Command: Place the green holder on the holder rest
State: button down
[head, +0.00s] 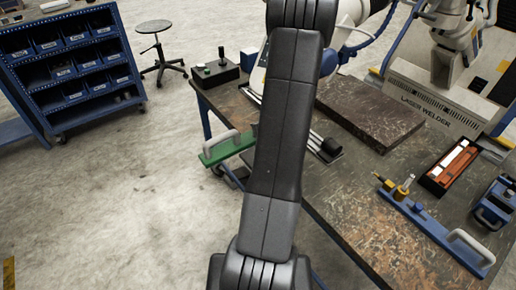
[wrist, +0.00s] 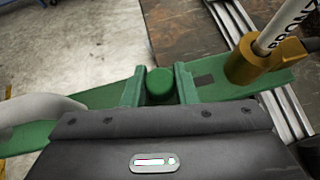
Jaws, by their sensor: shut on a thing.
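The green holder (head: 228,148) is a flat green bar with a pale handle at its left end. In the head view it is beyond the table's left edge, partly hidden by my arm. In the wrist view the holder (wrist: 105,122) spans the picture, with the pale handle at left, a round green knob in the middle and a brass collar around a white tube at right. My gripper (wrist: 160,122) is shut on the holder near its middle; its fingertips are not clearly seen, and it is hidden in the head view. I cannot surely pick out the holder rest.
Silver rails (wrist: 286,118) run along the worn table near the holder's right end. A blue holder (head: 440,232) with a pale handle lies at the right. A thick plate (head: 370,108), a red-and-black box (head: 450,165) and a control box (head: 215,75) also stand there.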

jog(key=shift+f+b, duration=3.25)
jog(key=shift+f, duration=1.35)
jog(key=shift+f, duration=0.1)
jog(key=c, duration=1.1)
grip_release()
jog(key=shift+s, duration=0.1)
jog(key=shift+c, duration=0.2)
jog(key=v, duration=1.2)
jog(key=shift+a, duration=0.1)
